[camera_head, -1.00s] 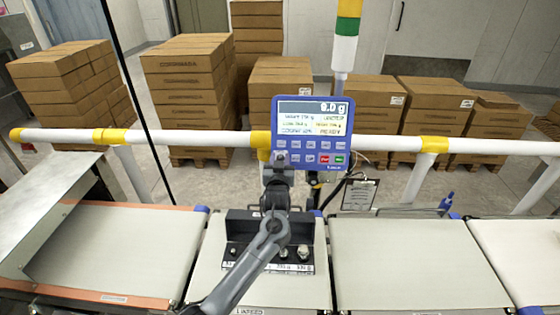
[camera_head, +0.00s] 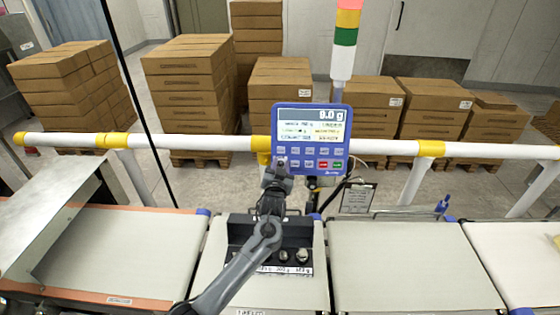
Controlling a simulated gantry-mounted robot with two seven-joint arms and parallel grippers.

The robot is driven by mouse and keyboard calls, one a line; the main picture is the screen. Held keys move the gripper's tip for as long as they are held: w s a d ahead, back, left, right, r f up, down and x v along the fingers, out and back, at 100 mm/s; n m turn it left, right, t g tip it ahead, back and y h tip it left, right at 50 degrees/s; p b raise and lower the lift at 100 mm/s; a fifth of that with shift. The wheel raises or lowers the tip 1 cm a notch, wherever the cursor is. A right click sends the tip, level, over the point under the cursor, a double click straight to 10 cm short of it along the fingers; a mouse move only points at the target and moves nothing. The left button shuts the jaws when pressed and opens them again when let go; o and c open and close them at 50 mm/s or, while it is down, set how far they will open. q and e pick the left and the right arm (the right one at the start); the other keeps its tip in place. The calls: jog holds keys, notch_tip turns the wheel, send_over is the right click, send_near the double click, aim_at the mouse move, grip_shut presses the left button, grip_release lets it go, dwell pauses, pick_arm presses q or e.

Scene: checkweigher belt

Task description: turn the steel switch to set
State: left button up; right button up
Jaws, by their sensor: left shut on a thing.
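The blue indicator console (camera_head: 312,113) with a lit screen reading 0.0 g stands behind the belt at the middle. My left gripper (camera_head: 279,168) is at the console's lower left corner, with its arm rising from the bottom of the picture. Its jaws are shut on a small part there, which I take to be the steel switch. The switch itself is hidden behind the jaws, so its setting cannot be read. My right gripper is not in view.
A black block (camera_head: 238,232) with small steel weights (camera_head: 302,256) sits on the middle belt, partly behind my arm. A white rail (camera_head: 200,141) runs behind the belts. The right belt (camera_head: 410,260) is clear.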

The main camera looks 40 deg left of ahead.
pick_arm(q)
jog(key=m+h+p, duration=0.1)
jog(key=m+p, duration=0.2)
jog(key=m+h+p, duration=0.1)
jog(key=m+p, duration=0.1)
jog(key=m, duration=0.1)
jog(key=shift+d+r+m+t+p, duration=0.1)
jog(key=shift+r+m+t+p, duration=0.05)
jog(key=shift+m+t+p, duration=0.2)
jog(key=m+p, duration=0.2)
jog(key=m, duration=0.1)
jog(key=m+h+p, duration=0.1)
jog(key=m+p, duration=0.1)
jog(key=m, duration=0.1)
jog(key=shift+w+d+h, duration=0.1)
jog(key=shift+h, duration=0.2)
jog(key=shift+d+f+m+g+h+p, duration=0.15)
jog(key=shift+m+g+p, duration=0.1)
jog(key=shift+m+p, duration=0.35)
jog(key=shift+a+f+m+g+h+p, duration=0.1)
jog(key=shift+f+m+g+h+p, duration=0.15)
jog(key=shift+m, duration=0.6)
jog(key=shift+d+f+m+g+h+p, duration=0.1)
jog(key=shift+m+g+p, duration=0.15)
jog(key=shift+m+p, duration=0.35)
jog(key=o, duration=0.7)
jog(key=shift+c, duration=0.2)
